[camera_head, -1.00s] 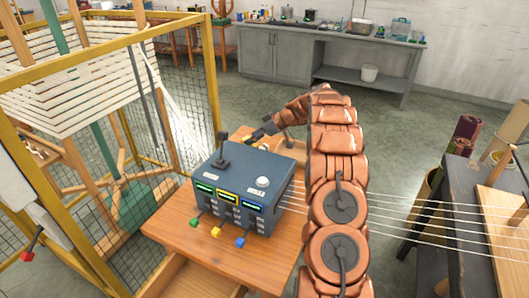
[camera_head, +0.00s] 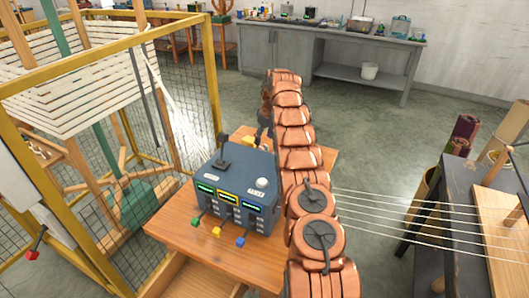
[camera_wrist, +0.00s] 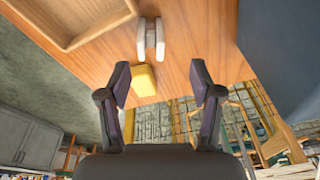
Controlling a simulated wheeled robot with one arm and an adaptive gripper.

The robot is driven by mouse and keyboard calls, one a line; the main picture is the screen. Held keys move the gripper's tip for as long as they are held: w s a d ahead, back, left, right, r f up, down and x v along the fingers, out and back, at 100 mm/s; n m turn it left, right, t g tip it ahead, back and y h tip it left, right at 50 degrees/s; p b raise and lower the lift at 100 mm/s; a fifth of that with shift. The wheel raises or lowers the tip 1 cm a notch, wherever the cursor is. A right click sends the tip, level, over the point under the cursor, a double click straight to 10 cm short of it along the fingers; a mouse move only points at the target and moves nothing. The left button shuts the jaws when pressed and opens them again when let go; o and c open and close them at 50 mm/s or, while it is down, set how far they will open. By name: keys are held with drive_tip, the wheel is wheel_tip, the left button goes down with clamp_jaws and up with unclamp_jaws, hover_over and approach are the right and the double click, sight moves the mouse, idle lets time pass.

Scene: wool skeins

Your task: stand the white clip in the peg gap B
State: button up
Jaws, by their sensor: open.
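The white clip (camera_wrist: 150,38) lies on the wooden table top in the wrist view, beyond my fingertips and near the upper middle. A yellow block (camera_wrist: 144,80) is on the table just nearer to me, beside my left finger. My gripper (camera_wrist: 160,70) is open and empty, its two dark fingers spread apart, with the clip ahead of the space between them. In the head view my arm hides most of the gripper, and I cannot make out the clip there. I cannot identify the peg gap B in either view.
A blue-grey control box (camera_head: 236,190) with small coloured levers stands on the wooden table (camera_head: 190,240); its side fills the wrist view's right. A shallow wooden tray (camera_wrist: 75,40) lies at the wrist view's upper left. A yellow-framed mesh cage (camera_head: 213,90) stands left; taut threads (camera_head: 400,205) run right.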

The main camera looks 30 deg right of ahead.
drive_tip(key=shift+d+r+m+h, duration=0.2)
drive_tip(key=shift+d+m+h, duration=0.1)
drive_tip(key=shift+d+f, duration=0.1)
drive_tip(key=shift+f, duration=0.2)
drive_tip(key=shift+w+f, duration=0.2)
drive_tip(key=shift+f, duration=0.85)
drive_tip(key=shift+w+f+p, duration=0.2)
drive_tip(key=shift+f+p, duration=0.45)
drive_tip(key=shift+f, duration=0.6)
drive_tip(key=shift+w+f+p, duration=0.2)
drive_tip(key=shift+f+p, duration=0.4)
drive_tip(key=shift+f, duration=0.65)
drive_tip(key=c, duration=1.1)
drive_tip(key=shift+r, duration=1.55)
wheel_tip(320, 180, up, 2)
wheel_tip(320, 180, up, 5)
drive_tip(key=p, duration=0.5)
